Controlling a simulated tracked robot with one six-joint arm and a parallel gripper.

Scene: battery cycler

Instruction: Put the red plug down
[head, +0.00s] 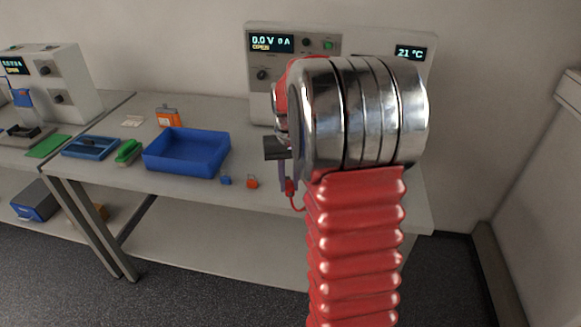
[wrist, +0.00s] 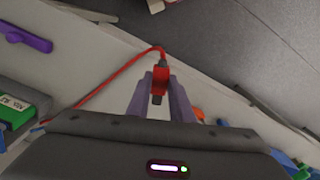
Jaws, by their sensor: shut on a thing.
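The red plug (wrist: 160,78) is between the fingertips of my gripper (wrist: 160,100) in the wrist view, with its dark end pointing back toward the gripper's body. A red cable runs from it to the left. In the head view the red plug (head: 290,186) shows small at the tip of my gripper (head: 286,178), at the bench's front edge. My gripper is shut on it. My own arm hides much of the bench behind and to the right.
A blue tray (head: 187,172) stands left of my gripper, with a small blue block (head: 225,181) and an orange padlock-like item (head: 252,182) nearby. The cycler (head: 262,88) stands at the back. A green tool (head: 128,152) and an orange box (head: 168,117) lie farther left.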

